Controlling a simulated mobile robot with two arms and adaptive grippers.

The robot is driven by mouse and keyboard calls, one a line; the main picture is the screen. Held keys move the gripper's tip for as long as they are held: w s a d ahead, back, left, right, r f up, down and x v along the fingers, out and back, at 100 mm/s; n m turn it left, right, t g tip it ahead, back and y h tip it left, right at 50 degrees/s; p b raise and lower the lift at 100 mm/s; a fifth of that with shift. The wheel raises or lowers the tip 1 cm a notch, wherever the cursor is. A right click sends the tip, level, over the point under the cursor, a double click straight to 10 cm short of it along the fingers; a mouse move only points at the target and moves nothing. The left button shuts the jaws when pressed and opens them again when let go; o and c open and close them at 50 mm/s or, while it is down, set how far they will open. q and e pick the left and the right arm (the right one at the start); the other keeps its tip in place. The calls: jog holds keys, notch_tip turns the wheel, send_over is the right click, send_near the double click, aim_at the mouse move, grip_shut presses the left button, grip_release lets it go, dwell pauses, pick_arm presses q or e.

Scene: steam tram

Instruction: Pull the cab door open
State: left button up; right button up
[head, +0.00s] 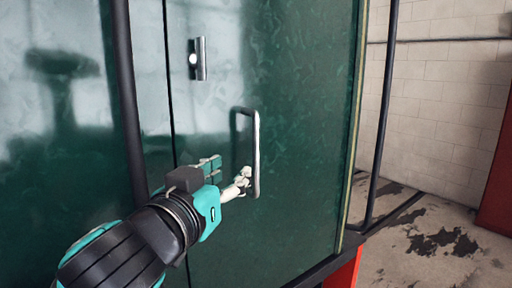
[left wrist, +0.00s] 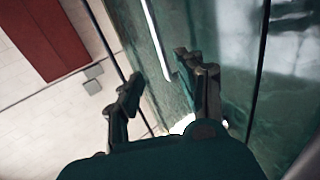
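The cab door (head: 300,90) is a glossy dark green panel and looks closed, flush with the panel to its left along a dark vertical seam. Its handle (head: 257,150) is a pale upright bar. My left gripper (head: 245,176), teal and black, comes from the lower left with its fingertips at the lower part of the handle. In the left wrist view my gripper (left wrist: 158,72) has its two fingers spread apart, and the handle (left wrist: 155,38) runs down toward the gap between them. Whether a finger touches the bar cannot be told. My right gripper is not in view.
A small metal lock plate (head: 198,58) sits above the handle. Black upright rails stand left (head: 127,100) and right (head: 382,110) of the door. A pale brick wall (head: 440,100) and stained floor (head: 430,240) lie to the right, with open space there. A red object (head: 498,180) stands at the right edge.

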pick_arm(q)
send_near(255, 154)
jog(key=w, duration=0.2)
jog(key=x, duration=0.5)
jog(key=shift+w+d, duration=0.1)
jog(key=shift+d, duration=0.25)
jog(key=shift+x, duration=1.15)
jog(key=shift+w+d, duration=0.15)
jog(key=shift+w, duration=0.2)
jog(key=shift+w+d, duration=0.1)
jog(key=shift+w, duration=0.1)
grip_shut()
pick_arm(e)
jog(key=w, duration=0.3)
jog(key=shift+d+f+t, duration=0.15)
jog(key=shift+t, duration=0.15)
pick_arm(q)
jog(key=shift+w+d, duration=0.1)
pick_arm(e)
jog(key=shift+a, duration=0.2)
